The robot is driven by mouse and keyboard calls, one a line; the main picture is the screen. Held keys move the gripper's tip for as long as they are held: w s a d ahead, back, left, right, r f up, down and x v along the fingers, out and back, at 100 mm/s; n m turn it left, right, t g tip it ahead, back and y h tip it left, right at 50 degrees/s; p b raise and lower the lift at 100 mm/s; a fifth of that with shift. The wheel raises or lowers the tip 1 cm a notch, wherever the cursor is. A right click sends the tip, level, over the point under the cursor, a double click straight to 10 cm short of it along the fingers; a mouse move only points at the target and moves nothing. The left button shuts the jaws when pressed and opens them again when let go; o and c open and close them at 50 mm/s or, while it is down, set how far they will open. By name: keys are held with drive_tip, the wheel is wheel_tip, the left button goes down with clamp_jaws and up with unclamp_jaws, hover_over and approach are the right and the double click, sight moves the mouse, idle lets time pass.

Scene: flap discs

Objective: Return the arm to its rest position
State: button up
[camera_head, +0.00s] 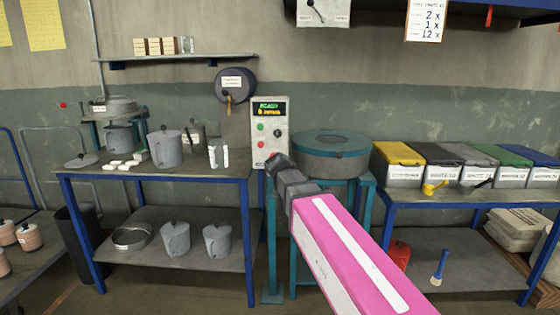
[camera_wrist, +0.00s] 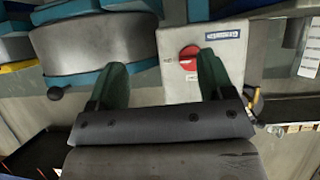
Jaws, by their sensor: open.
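My arm (camera_head: 345,250) with its pink link reaches forward from the lower right of the head view. My gripper (camera_head: 277,160) is at the lower part of a grey control box (camera_head: 268,120) with a lit green display and buttons. In the wrist view the two dark green fingers of my gripper (camera_wrist: 162,70) are spread apart. The face of the control box (camera_wrist: 200,88) and its red round knob (camera_wrist: 188,57) show between and beyond them. I see nothing held. Whether a finger touches the box or knob I cannot tell.
A round grey and teal machine (camera_head: 330,155) stands just right of the box. A left workbench (camera_head: 215,175) holds jugs and small white pieces. A right bench (camera_head: 390,196) holds lidded bins. A wall shelf (camera_head: 190,58) is at upper left. Open floor is barely visible.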

drive_tip(key=s+d+f+g, duration=0.3)
drive_tip(key=s+d+f, duration=0.3)
drive_tip(key=f, duration=0.4)
drive_tip(key=s+d+f+g, duration=0.35)
drive_tip(key=d+f, duration=0.35)
drive_tip(key=f, duration=0.3)
drive_tip(key=s+d+f+g+y, duration=0.1)
drive_tip(key=s+d+f+g, duration=0.4)
drive_tip(key=s+f, duration=0.6)
drive_tip(key=s+d, duration=0.2)
drive_tip(key=shift+s+f+n, duration=0.3)
drive_tip(key=shift+f, duration=0.05)
drive_tip(key=shift+g, duration=0.25)
